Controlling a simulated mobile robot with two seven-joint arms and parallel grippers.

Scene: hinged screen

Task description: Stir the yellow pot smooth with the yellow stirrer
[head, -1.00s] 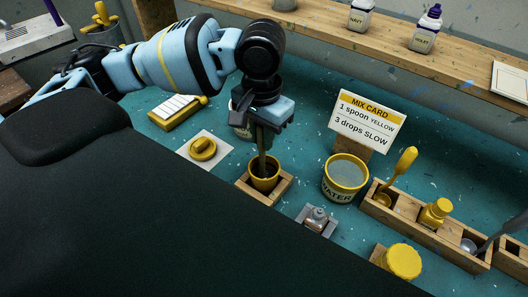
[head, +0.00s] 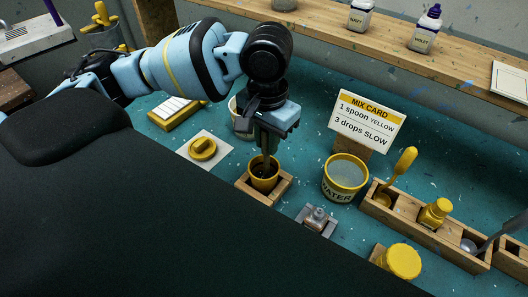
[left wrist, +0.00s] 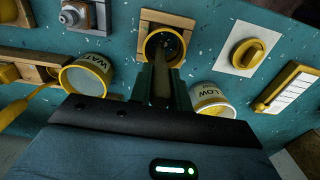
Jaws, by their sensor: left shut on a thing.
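The yellow pot (head: 264,186) sits upright in a wooden holder (head: 247,191); in the left wrist view the pot (left wrist: 150,46) is just beyond my fingers, with a dark inside. My left gripper (head: 268,150) is right above the pot, pointing down. It is shut on the stirrer (head: 265,161), a thin stick whose lower end goes into the pot. The stirrer's tip and most of its yellow colour are hidden. How smooth the contents are I cannot tell. My right gripper is not in view.
A water tub (head: 343,184) stands to the right, before the mix card (head: 365,122). A white tub (head: 238,122) stands close behind my gripper. A yellow lid (head: 203,149) lies on a white square at left. A wooden rack (head: 408,222) holds a yellow spoon and bottle.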

